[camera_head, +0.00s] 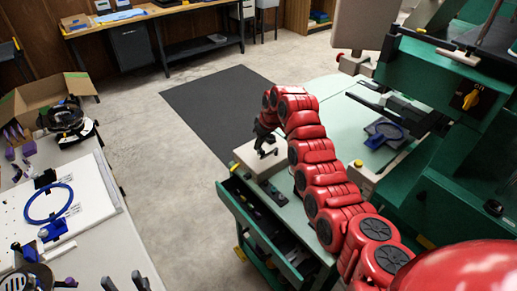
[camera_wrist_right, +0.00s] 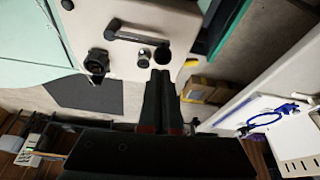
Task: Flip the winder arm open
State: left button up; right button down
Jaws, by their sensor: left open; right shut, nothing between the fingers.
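The winder is a pale beige box (camera_head: 255,163) on the green cabinet in the head view. In the right wrist view its beige face (camera_wrist_right: 185,25) carries a dark lever-like arm (camera_wrist_right: 135,37), a black knob (camera_wrist_right: 97,62) and a round black part (camera_wrist_right: 162,55). The arm lies along the face. My right gripper (camera_wrist_right: 163,75) is shut and empty, its tips close to the round black part; contact cannot be told. In the head view my right gripper (camera_head: 266,143) is small and partly hidden. My left gripper (camera_head: 124,283) is open and empty at the bottom edge.
An open drawer (camera_head: 258,228) juts from the green cabinet. A green machine (camera_head: 440,90) stands at right. The floor between (camera_head: 175,170) is clear.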

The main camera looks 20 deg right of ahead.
jog(key=shift+w, duration=0.25)
jog(key=shift+w+d, duration=0.2)
jog(key=shift+w, duration=0.4)
